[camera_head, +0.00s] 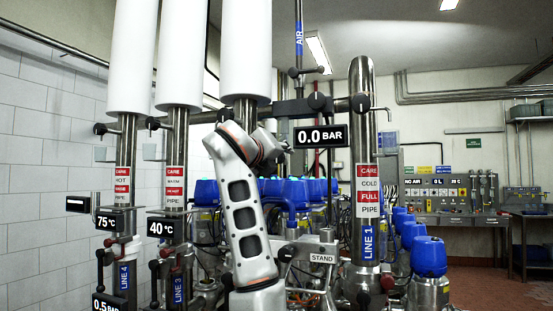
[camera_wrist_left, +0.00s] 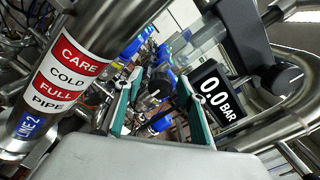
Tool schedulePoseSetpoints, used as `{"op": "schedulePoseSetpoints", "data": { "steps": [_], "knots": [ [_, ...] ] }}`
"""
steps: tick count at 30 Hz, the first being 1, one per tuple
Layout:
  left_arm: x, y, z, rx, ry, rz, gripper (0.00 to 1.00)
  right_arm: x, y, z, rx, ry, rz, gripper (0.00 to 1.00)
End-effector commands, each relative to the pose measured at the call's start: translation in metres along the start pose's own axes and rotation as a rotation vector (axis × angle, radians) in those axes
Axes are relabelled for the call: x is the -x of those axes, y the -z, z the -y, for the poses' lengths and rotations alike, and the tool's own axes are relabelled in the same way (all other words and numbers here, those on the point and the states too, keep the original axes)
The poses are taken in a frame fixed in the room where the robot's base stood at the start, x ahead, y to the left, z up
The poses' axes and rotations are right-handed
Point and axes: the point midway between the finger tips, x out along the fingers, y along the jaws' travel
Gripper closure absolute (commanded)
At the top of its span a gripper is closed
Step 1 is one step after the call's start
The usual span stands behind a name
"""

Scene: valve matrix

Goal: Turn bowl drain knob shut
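My left gripper (camera_wrist_left: 162,104) is open, with two fingers with green-edged pads spread apart in the left wrist view. No thing is held between them. A dark round knob (camera_wrist_left: 159,84) shows in the gap, farther off; I cannot tell whether it is the bowl drain knob. In the head view my left arm rises in the middle and bends right near its top, and the fingers are hard to make out there. No knob in the head view is marked as bowl drain. My right gripper is not in view.
A LINE 2 cold pipe (camera_wrist_left: 75,70) stands close at the left in the wrist view. A 0.0 BAR display (camera_head: 320,136) hangs right of my arm. The LINE 1 pipe (camera_head: 366,180) and LINE 3 pipe (camera_head: 177,200) flank the arm. Blue-capped valves (camera_head: 429,256) crowd behind and right.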

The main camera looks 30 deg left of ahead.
Motion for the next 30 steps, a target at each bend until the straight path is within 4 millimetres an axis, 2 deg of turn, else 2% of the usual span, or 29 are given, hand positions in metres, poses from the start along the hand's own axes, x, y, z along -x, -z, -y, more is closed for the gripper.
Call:
{"op": "schedulePoseSetpoints", "data": {
  "steps": [5, 18, 24, 30],
  "knots": [
    [0.012, -0.001, 0.000, -0.001, 0.000, 0.003, 0.60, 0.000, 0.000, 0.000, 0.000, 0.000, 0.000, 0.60],
    [0.096, -0.001, 0.000, 0.000, 0.001, 0.003, 0.60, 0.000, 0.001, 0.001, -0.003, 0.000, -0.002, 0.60],
    [0.115, 0.000, 0.000, -0.001, -0.001, 0.001, 0.60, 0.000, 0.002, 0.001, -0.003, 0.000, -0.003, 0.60],
    [0.120, 0.000, 0.000, -0.001, 0.000, 0.000, 0.60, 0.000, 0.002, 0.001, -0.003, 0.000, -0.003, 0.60]
  ]
}}
